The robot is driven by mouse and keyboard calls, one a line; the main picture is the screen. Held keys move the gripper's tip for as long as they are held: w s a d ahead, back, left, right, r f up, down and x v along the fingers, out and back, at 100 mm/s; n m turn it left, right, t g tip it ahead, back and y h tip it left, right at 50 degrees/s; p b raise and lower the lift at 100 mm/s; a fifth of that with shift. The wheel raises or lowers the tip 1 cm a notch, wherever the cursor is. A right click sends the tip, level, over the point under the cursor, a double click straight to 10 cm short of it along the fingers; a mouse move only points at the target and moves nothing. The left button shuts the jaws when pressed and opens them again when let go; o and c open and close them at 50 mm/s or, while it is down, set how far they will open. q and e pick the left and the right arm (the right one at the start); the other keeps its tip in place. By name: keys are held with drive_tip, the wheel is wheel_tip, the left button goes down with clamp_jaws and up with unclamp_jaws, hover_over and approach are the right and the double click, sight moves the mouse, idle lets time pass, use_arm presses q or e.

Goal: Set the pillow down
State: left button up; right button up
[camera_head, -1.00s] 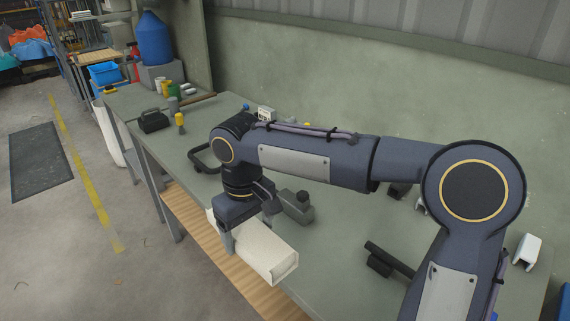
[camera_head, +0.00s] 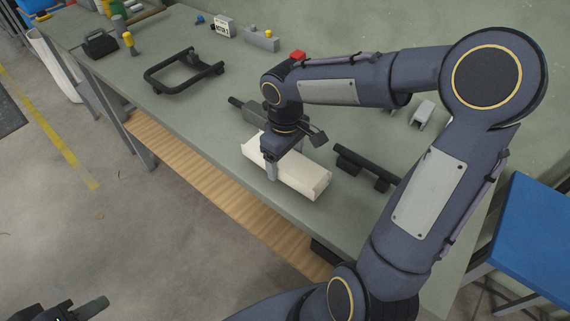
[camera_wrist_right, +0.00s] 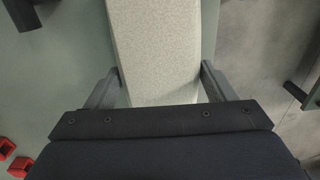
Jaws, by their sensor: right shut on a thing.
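The cream, block-shaped pillow (camera_head: 305,178) is at the front edge of the workbench in the head view. My right gripper (camera_head: 284,168) is shut on it from above, with one finger on its near side. In the right wrist view the pillow (camera_wrist_right: 157,45) runs lengthwise between the two fingers. It lies along the bench edge; I cannot tell whether it touches the bench top. My left gripper (camera_head: 88,308) shows only partly at the lower left, away from the bench, and its opening is unclear.
The grey-green workbench (camera_head: 205,125) is clear left of the pillow. A black U-shaped frame (camera_head: 182,72) lies further back. A blue stool (camera_head: 530,235) stands at right.

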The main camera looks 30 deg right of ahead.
sight(285, 166)
drive_tip(key=shift+f, duration=1.4)
drive_tip(key=o, duration=0.6)
drive_tip(key=shift+f, duration=0.15)
drive_tip(key=o, duration=0.4)
drive_tip(key=shift+o, duration=0.2)
